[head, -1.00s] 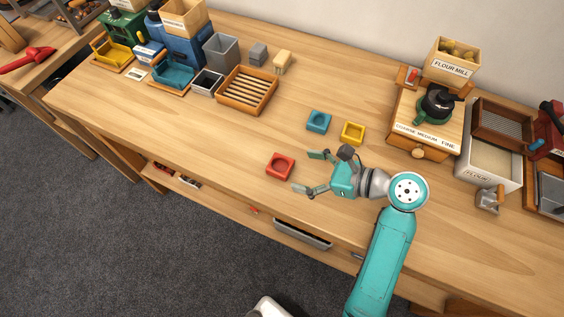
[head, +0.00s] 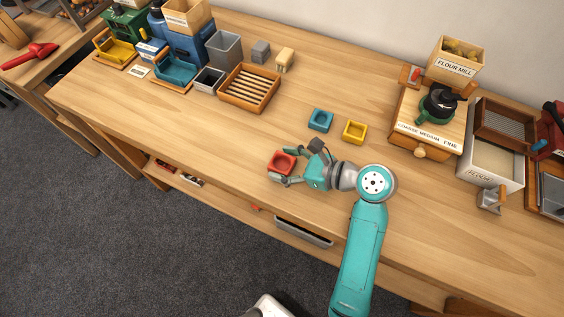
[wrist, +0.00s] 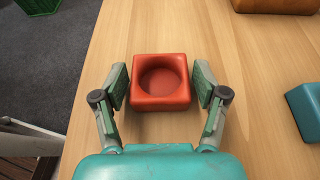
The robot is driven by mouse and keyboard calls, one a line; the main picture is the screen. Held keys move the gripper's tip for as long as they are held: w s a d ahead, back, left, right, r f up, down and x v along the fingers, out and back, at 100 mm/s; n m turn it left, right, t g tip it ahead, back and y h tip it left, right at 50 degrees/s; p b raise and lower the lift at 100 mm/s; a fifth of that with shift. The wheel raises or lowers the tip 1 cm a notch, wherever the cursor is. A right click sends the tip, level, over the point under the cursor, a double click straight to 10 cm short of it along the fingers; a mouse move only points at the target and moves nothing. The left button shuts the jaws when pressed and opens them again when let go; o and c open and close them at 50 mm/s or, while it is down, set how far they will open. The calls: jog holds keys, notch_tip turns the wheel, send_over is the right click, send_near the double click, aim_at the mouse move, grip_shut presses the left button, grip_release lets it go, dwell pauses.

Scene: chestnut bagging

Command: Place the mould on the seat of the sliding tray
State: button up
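The red mould (head: 281,168), a square block with a round recess, sits flat on the table. It also shows in the wrist view (wrist: 160,99). My gripper (head: 283,164) is open around it, one finger on each side, with a narrow gap at each side in the wrist view. A blue mould (head: 320,121) and a yellow mould (head: 354,132) stand to the right, farther back. At the far left are a blue tray (head: 172,74) and a yellow tray (head: 114,51), each on a wooden base; I cannot tell which is the sliding tray.
A slatted wooden tray (head: 250,88), a grey bin (head: 222,52) and a small dark-topped box (head: 209,81) stand between the moulds and the trays. A flour mill (head: 428,115) stands to the right. The table's front left part is clear.

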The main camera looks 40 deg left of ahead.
aim_at(285, 163)
jog(key=c, duration=0.8)
notch_tip(285, 163, up, 10)
jog(key=shift+f, duration=0.25)
jog(key=shift+r, duration=0.25)
